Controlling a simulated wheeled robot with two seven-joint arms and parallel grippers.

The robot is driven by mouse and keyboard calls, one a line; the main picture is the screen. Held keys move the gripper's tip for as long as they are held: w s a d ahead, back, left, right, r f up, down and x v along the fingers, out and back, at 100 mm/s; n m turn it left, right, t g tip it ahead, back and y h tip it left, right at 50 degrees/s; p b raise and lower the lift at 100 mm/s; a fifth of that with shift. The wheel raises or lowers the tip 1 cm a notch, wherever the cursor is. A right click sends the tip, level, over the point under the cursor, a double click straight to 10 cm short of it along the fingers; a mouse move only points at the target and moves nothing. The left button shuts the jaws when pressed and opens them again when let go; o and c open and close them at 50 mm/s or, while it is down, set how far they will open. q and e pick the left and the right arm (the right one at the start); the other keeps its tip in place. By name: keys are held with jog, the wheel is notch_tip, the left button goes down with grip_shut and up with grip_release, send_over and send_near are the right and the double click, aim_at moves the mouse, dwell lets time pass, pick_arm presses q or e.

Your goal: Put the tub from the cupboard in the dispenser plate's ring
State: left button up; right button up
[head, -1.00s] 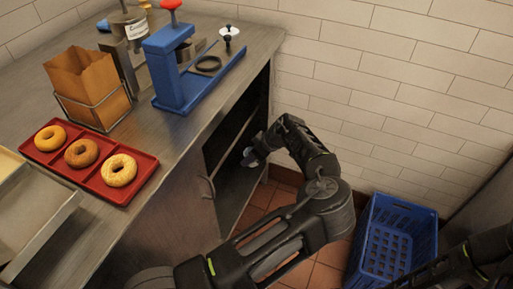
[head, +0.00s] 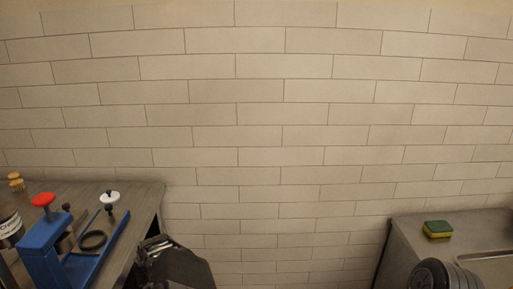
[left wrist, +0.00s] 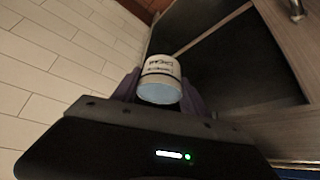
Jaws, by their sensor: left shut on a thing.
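The tub (left wrist: 160,68), pale with dark lettering and a light blue end, is between the fingers of my left gripper (left wrist: 158,90) in the left wrist view. The gripper is shut on it. In the head view the blue dispenser plate (head: 98,262) stands on the counter at the lower left. Its dark ring (head: 92,240) is empty. My left arm shows beside the counter's edge, but its gripper cannot be made out there. My right gripper is out of view.
The open cupboard (left wrist: 240,62) is at the right of the left wrist view. The steel counter (head: 135,198) ends near the tiled wall. A second counter (head: 405,232) with a green and yellow sponge (head: 437,229) is at the right. A red-topped press (head: 42,235) stands by the plate.

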pick_arm(q)
jog(key=s+d+r+m+h+p, duration=0.2)
jog(key=s+d+r+m+h, duration=0.1)
jog(key=s+d+m, duration=0.2)
jog(key=shift+s+d+r+m+t, duration=0.3)
jog(key=shift+d+m+t, duration=0.15)
jog(key=shift+d, duration=0.25)
